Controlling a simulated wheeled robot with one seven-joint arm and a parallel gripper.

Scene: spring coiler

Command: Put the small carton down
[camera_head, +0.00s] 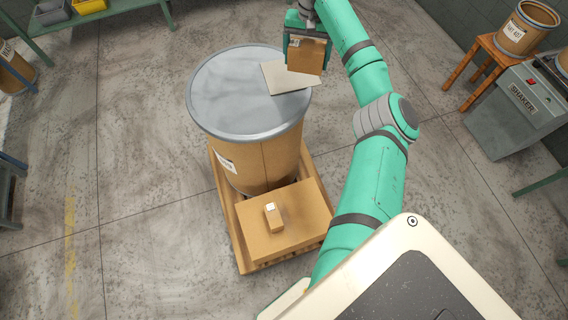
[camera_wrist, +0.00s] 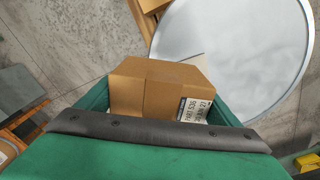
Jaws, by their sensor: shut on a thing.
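The small carton (camera_head: 306,55) is a brown box held in my gripper (camera_head: 307,42), at the top of the head view. My green gripper is shut on it, with a finger on either side. The carton appears to be above or near the right rim of the large drum's grey lid (camera_head: 235,90); I cannot tell whether it touches anything. In the wrist view the carton (camera_wrist: 150,92) fills the space between the fingers and shows a white printed label (camera_wrist: 194,110). A flat pale sheet (camera_head: 287,79) lies on the lid's right edge, just below the carton in the picture.
The drum stands on a wooden pallet (camera_head: 243,262) beside a larger carton (camera_head: 300,225) with a small box (camera_head: 273,217) on top. A grey shaker machine (camera_head: 515,110) and a wooden stool (camera_head: 487,62) with a small drum (camera_head: 527,28) stand at right. Most of the lid is bare.

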